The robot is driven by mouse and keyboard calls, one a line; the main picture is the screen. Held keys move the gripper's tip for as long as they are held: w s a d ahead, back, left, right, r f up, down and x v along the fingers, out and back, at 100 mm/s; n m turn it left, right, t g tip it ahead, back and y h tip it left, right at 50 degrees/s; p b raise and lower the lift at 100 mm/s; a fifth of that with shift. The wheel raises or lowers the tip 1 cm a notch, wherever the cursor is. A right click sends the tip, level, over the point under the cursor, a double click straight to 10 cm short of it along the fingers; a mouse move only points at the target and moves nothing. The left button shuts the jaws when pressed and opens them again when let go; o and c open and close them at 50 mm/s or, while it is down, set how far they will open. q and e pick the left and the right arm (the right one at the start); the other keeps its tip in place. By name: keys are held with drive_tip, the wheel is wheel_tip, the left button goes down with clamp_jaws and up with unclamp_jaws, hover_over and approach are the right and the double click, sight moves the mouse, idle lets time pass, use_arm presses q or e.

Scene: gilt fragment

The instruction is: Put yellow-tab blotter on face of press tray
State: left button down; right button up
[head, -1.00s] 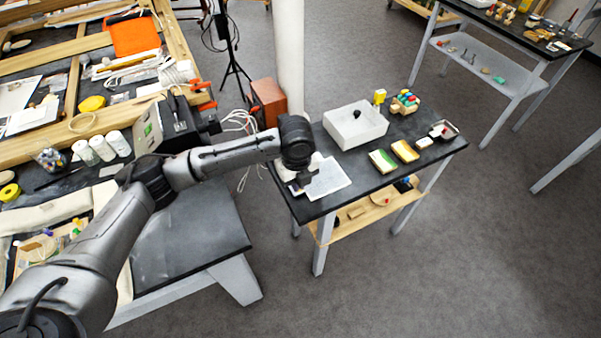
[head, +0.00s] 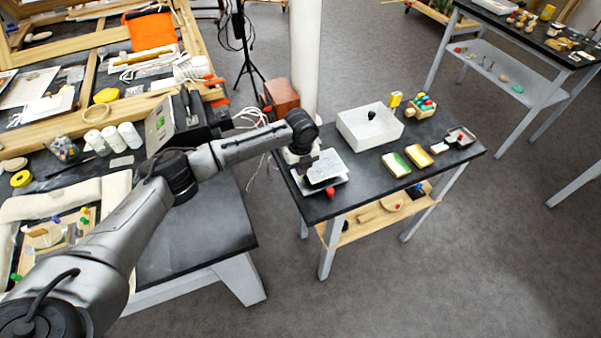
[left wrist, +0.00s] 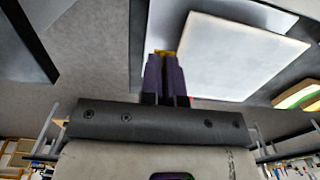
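In the left wrist view my left gripper (left wrist: 166,75) has its two fingers close together with a bit of yellow, apparently the yellow tab (left wrist: 164,53), at their tips. A pale flat square, apparently the blotter (left wrist: 240,55), extends beside the fingers. In the head view the gripper (head: 306,172) is over the near left of the small dark table, with the pale blotter (head: 326,165) beside it, seemingly raised. Below lies another pale flat piece (head: 336,184) with a red knob or tab (head: 330,191) at its front. I cannot tell for certain which thing is the press tray. My right gripper is not in view.
Green-edged and yellow pads (head: 396,164), a block rack (head: 421,104) and a small grey tray (head: 460,137) are to the right. A cluttered workbench (head: 190,225) is at left.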

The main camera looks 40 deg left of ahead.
use_arm(q)
drive_tip(key=shift+f, duration=1.3)
drive_tip(key=shift+f, duration=0.15)
drive_tip(key=c, duration=1.3)
unclamp_jaws()
drive_tip(key=shift+c, duration=0.2)
wheel_tip(320, 180, up, 12)
drive_tip(key=shift+r+p, duration=0.2)
drive_tip(key=shift+p, duration=0.6)
